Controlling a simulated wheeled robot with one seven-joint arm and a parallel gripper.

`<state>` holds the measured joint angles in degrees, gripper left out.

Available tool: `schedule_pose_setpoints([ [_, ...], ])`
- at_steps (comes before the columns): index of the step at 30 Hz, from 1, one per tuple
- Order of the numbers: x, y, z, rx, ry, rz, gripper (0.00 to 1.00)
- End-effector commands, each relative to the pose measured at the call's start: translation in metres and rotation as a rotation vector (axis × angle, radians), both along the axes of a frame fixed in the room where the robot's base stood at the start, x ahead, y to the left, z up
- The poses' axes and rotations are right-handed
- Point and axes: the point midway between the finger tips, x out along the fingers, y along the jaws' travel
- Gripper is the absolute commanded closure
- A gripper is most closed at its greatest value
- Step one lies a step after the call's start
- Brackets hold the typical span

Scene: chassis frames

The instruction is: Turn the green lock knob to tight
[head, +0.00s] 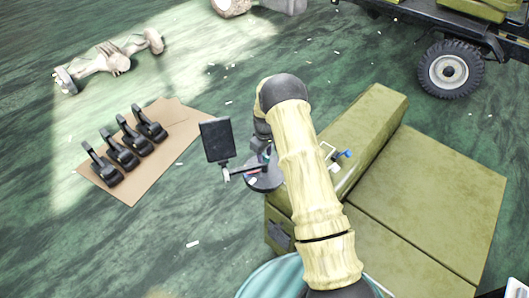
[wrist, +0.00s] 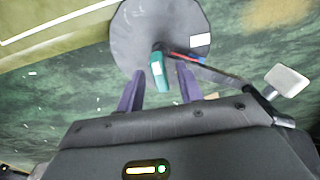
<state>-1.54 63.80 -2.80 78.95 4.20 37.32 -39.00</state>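The green lock knob (wrist: 157,74) shows in the wrist view as a small teal piece in front of a round grey disc (wrist: 185,18). My gripper (wrist: 160,72) has its two purple fingers apart, one on each side of the knob. Gaps show between the knob and both fingers, so it is open and not clamped. In the head view the disc (head: 262,184) sits beneath the end of my arm, which hides most of the knob and fingers. A thin arm runs from the disc to a dark flat panel (head: 215,140).
An olive box-like seat (head: 430,200) stands right of the disc, with a blue-tipped lever (head: 345,154) on it. Several black clamp-like parts (head: 124,148) lie on cardboard (head: 140,185) at left. A wheeled vehicle (head: 450,70) is at upper right. Green floor between is mostly clear.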

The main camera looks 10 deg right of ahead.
Motion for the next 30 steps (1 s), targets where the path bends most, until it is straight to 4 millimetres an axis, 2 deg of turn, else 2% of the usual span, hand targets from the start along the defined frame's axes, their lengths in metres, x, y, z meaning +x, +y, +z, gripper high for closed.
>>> schedule_pose_setpoints([
  [8,0.0001,-0.0001,-0.0012,0.0,0.0,0.0,0.66],
  [13,0.0001,-0.0001,-0.0011,0.0,0.0,0.0,0.99],
  [23,0.0001,0.0,-0.0013,0.0,0.0,-0.014,1.0],
  [30,0.0001,0.0,-0.0026,-0.001,0.0,-0.091,1.0],
])
